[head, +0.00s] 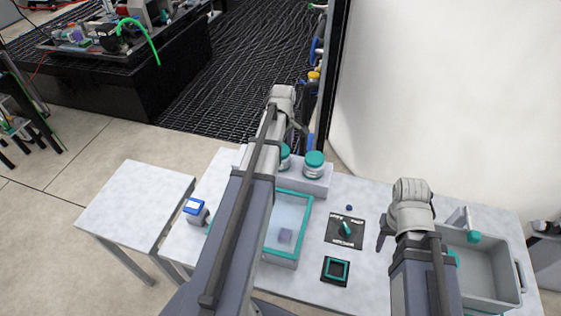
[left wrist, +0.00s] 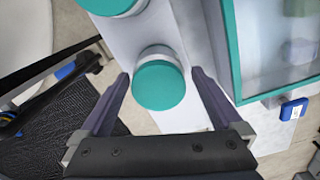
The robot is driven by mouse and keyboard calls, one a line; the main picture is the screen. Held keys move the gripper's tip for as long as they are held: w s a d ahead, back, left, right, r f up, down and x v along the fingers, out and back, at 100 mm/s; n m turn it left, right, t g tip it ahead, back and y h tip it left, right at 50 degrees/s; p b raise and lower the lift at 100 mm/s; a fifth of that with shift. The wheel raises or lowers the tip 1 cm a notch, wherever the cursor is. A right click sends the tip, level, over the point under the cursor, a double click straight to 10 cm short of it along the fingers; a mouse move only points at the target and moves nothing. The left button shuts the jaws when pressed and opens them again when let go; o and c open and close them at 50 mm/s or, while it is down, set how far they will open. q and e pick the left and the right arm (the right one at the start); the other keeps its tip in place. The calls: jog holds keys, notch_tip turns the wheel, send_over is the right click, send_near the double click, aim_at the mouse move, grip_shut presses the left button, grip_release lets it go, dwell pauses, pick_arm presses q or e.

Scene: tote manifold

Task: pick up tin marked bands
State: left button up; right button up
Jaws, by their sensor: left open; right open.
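Two white tins with teal lids stand side by side on a raised white block (head: 320,183) at the table's back edge. The left tin (head: 285,158) is partly hidden by my left arm; the right tin (head: 314,165) shows more fully. No label can be read, so I cannot tell which is marked bands. My left gripper (head: 302,129) is open by the left tin. In the left wrist view, that tin's lid (left wrist: 158,86) lies between the open fingers, with a gap on each side; the other tin (left wrist: 113,4) is at the top edge. My right gripper (head: 382,239) is open and empty over the table.
A teal-rimmed clear tray (head: 303,215) holding a small block stands in front of the tins. A blue-topped container (head: 195,209) is at left. A black panel with a teal knob (head: 346,231) and a black-and-teal square (head: 336,270) lie mid-table. A grey bin (head: 508,280) is at right.

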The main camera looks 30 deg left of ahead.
pick_arm(q)
jog(key=f+b, duration=0.2)
jog(key=a+f+b, duration=0.1)
jog(key=f+b, duration=0.2)
jog(key=shift+w+f, duration=0.1)
jog(key=shift+w, duration=0.05)
jog(key=c, duration=1.2)
jog(key=shift+o, duration=0.2)
notch_tip(320, 180, up, 10)
jog(key=p, duration=1)
